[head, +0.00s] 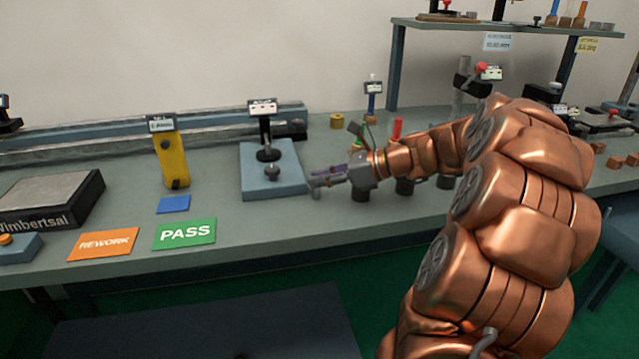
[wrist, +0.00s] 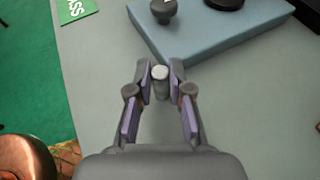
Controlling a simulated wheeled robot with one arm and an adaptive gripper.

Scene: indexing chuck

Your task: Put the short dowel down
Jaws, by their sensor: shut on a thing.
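My gripper (wrist: 161,84) is shut on the short dowel (wrist: 160,76), a small grey cylinder whose pale round end shows between the fingertips in the wrist view. In the head view my gripper (head: 314,186) is over the bench just right of the blue-grey plate of a gauge stand. The dowel is too small to make out clearly in the head view. I cannot tell whether its lower end touches the bench.
The gauge stand plate (head: 274,187) also shows ahead in the wrist view (wrist: 215,35). A green PASS card (head: 184,234), an orange REWORK card (head: 103,243) and a blue card (head: 173,204) lie to the left. Bare bench (head: 275,222) lies in front of the plate.

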